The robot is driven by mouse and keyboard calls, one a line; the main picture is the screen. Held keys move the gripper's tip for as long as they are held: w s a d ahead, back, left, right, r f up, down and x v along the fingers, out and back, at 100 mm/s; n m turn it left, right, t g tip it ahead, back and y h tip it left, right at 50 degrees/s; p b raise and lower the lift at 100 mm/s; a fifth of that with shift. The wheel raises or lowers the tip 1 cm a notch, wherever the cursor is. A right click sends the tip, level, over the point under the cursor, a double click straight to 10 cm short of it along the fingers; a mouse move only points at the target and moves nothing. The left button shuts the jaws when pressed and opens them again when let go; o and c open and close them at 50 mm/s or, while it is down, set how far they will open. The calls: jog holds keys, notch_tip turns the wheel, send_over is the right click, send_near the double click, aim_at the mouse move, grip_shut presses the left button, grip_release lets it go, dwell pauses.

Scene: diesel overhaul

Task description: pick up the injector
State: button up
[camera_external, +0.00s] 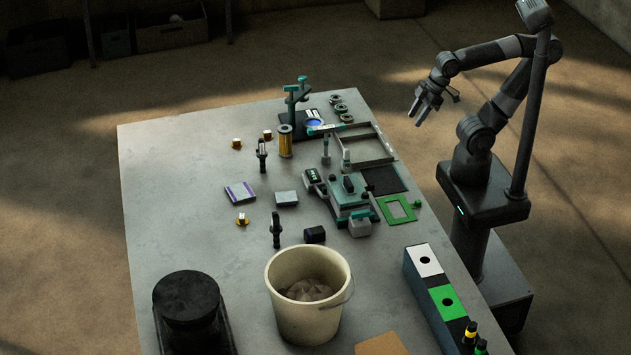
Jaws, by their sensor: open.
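My gripper (434,108) is open and empty. It hangs in the air to the right of the table's far right edge, apart from everything on the table. No part is plainly marked as the injector at this size. Two slim dark upright parts, one with a pale face (262,154) and one nearer the bucket (276,230), stand on the table. Two small pale-topped upright pieces (326,148) (346,159) stand by the grey frame. I cannot tell which of these is the injector.
The grey table (170,160) has free room on its left. A green-grey fixture (350,198) stands mid-right, with a frame tray (372,149) behind it. A cream bucket (305,325), black round-topped unit (187,300) and long bin box (436,283) stand nearer. A yellow cylinder (285,142) stands farther back.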

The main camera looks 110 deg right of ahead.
jog(key=shift+o, duration=0.2)
jog(key=m+t+h, duration=0.1)
jog(key=t, duration=0.7)
send_over(262, 156)
jog(key=s, duration=0.9)
notch_tip(262, 156, down, 8)
jog(key=shift+d+x, duration=0.2)
jog(key=shift+x, duration=2.6)
jog(key=shift+d+x, duration=0.2)
jog(key=shift+x, duration=2.65)
jog(key=shift+r, duration=0.1)
grip_shut()
